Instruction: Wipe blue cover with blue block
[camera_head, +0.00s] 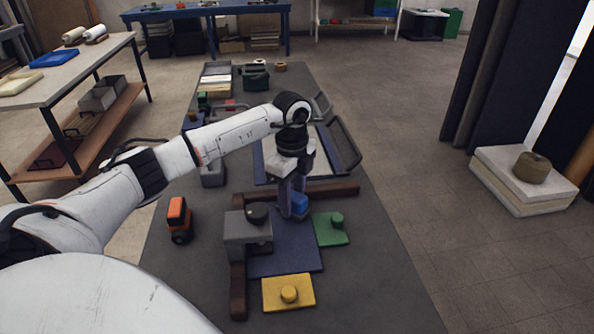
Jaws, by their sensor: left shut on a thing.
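The blue cover (290,255) is a dark blue flat sheet lying on the long grey table, in the near middle. My left gripper (293,208) points down over its far end. My right gripper is not in view.
A grey block with a black knob (240,232) sits at the cover's left edge. A green knobbed plate (331,232) is to its right and a yellow one (275,297) is in front. Brown bars (335,190) lie behind and left. An orange-black tool (178,215) stands farther left.

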